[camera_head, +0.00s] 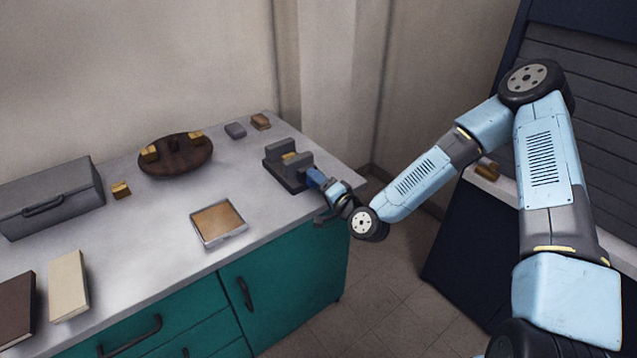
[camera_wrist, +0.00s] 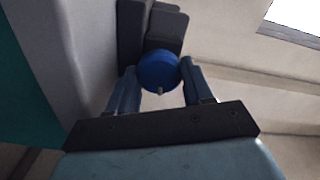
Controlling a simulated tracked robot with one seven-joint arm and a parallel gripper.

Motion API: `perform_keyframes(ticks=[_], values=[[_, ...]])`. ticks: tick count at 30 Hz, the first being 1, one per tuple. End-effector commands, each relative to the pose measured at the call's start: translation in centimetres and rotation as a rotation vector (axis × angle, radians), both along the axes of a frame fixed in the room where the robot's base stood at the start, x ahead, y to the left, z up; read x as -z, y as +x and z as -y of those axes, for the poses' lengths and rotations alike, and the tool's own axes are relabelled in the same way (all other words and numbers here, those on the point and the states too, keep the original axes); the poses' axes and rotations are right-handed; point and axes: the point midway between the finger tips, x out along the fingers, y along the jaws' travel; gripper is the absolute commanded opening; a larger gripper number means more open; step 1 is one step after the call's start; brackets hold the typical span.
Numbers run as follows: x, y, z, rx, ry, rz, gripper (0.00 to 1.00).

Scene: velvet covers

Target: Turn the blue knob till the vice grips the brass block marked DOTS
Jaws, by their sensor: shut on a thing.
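The dark grey vice (camera_head: 285,176) stands near the right end of the bench, and its jaws also show in the wrist view (camera_wrist: 133,30). A brass block (camera_head: 290,157) sits between the vice jaws; its marking is too small to read, and I cannot tell whether both jaws touch it. The round blue knob (camera_wrist: 159,72) is at the vice's near end. My gripper (camera_wrist: 158,82) is shut on the knob, one finger on each side. In the head view my gripper (camera_head: 318,181) hides most of the knob.
A brown round stand (camera_head: 176,166) bears brass pieces, with a small brass block (camera_head: 121,190) beside it. A shallow tray (camera_head: 218,240), a grey box (camera_head: 50,200) and two books (camera_head: 68,285) are further left. Small blocks (camera_head: 260,121) lie behind the vice. The bench's right edge is close.

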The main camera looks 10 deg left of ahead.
Motion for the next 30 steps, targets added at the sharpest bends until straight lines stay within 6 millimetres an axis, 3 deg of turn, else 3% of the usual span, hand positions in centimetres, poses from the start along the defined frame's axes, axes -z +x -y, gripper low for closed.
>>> perform_keyframes(ticks=[16,17,24,30], values=[[0.40,0.19,0.37,0.008,0.010,-0.025,0.20],[0.40,0.19,0.37,0.008,0.010,-0.025,0.51],[0.26,0.09,0.21,0.004,0.012,-0.023,0.74],[0.19,0.02,0.10,0.002,0.013,-0.022,0.76]])
